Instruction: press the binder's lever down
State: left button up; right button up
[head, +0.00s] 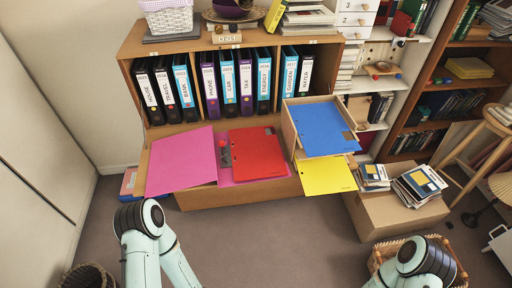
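An open binder lies on the cabinet's lowered front shelf, its magenta cover (180,162) spread to the left. A red divider sheet (257,153) lies over its right half. The small grey lever mechanism (225,158) sits between the two, with a red knob (222,144) at its far end. The mechanism is too small to tell whether the lever is up or down. Parts of both my arms show at the bottom edge, well short of the binder. Neither gripper's fingers show.
A wooden tray (291,133) with a blue sheet (321,129) stands right of the binder, with a yellow sheet (326,176) in front. Upright binders (227,84) fill the cabinet behind. A cardboard box (397,213) and a wicker basket (383,254) are at right. Carpet in front is clear.

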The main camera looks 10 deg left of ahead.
aim_at(221, 143)
jog(key=i+j, duration=0.15)
jog(key=j, duration=0.2)
jog(key=i+j+u, duration=0.1)
jog(key=j, duration=0.25)
jog(key=i+j, duration=0.25)
jog(key=j+u, duration=0.05)
jog(key=j, duration=0.05)
